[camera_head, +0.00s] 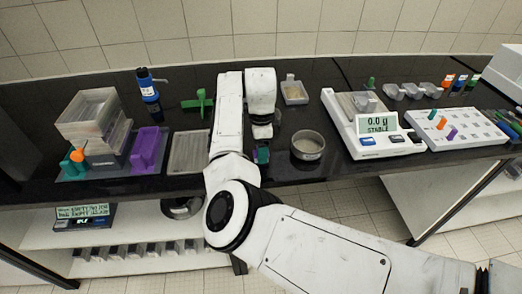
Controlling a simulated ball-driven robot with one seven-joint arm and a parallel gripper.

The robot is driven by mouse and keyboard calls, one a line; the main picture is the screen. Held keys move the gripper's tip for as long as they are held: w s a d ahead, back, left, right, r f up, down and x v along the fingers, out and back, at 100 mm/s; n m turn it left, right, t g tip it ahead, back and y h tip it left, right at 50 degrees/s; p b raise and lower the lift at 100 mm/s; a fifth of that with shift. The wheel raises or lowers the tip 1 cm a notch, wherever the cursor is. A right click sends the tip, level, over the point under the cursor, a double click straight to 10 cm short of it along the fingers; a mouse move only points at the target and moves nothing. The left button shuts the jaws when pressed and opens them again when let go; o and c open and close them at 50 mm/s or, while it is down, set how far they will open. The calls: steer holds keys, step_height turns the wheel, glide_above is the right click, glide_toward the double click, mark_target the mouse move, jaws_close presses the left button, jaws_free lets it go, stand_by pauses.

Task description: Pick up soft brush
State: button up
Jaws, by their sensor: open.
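My gripper (262,139) points down over the middle of the dark bench, near its front edge. Its jaws are open, though the fingers are small and partly hidden by my arm. A small teal and purple object (262,155) shows directly below the gripper. It may be the soft brush, but it is too small and covered to be sure. I cannot tell whether the jaws touch it. No other thing in view is clearly a brush.
A round metal pan (308,147) stands close right of the gripper, and a shallow tray (188,152) lies left of my arm. A green stand (200,103) and small dish (294,90) are behind. A balance (390,145) stands right, a purple block (148,150) left.

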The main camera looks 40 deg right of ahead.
steer(key=c, duration=1.1)
steer(key=shift+r, duration=0.1)
steer(key=shift+c, duration=0.2)
